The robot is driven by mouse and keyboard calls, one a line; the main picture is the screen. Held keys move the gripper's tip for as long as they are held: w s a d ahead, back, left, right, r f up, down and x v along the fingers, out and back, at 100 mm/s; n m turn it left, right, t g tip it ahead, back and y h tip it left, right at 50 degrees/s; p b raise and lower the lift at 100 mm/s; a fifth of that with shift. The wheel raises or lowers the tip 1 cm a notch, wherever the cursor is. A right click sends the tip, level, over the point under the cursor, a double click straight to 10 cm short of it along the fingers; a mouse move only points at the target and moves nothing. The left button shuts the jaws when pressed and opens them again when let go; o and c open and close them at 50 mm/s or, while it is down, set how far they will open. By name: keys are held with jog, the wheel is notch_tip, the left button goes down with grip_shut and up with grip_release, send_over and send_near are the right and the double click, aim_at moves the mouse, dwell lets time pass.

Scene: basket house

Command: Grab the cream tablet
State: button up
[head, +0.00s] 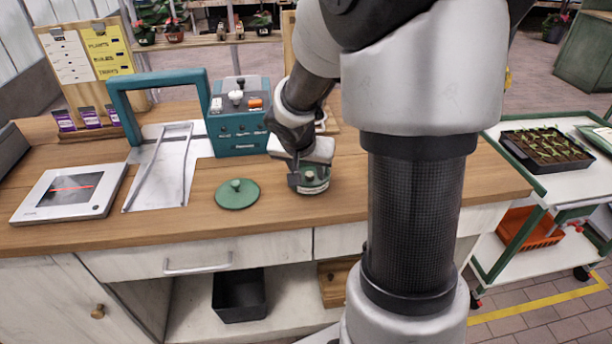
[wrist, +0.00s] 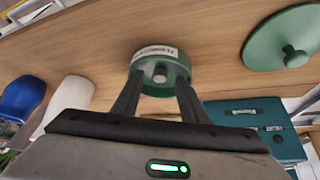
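A round green pot (head: 312,181) with a pale label stands on the wooden worktop; it also shows in the wrist view (wrist: 141,62). A small pale, rounded piece (wrist: 160,74), possibly the cream tablet, shows at the middle of its top. My gripper (head: 308,186) is directly above the pot, pointing down. In the wrist view its two dark fingers (wrist: 158,84) are apart, either side of the pale piece, with a gap to it. A flat off-white device with a grey screen and red line (head: 72,192) lies at the worktop's left.
A green lid with a knob (head: 237,194) lies left of the pot. A teal control box (head: 238,115) and teal frame (head: 160,78) stand behind. In the wrist view, blue (wrist: 22,98) and cream (wrist: 70,104) rounded objects stand nearby. A seedling tray (head: 545,149) is on the right cart.

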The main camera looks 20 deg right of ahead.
jog(key=shift+w+d+f, duration=0.15)
jog(key=shift+f, duration=0.1)
grip_shut()
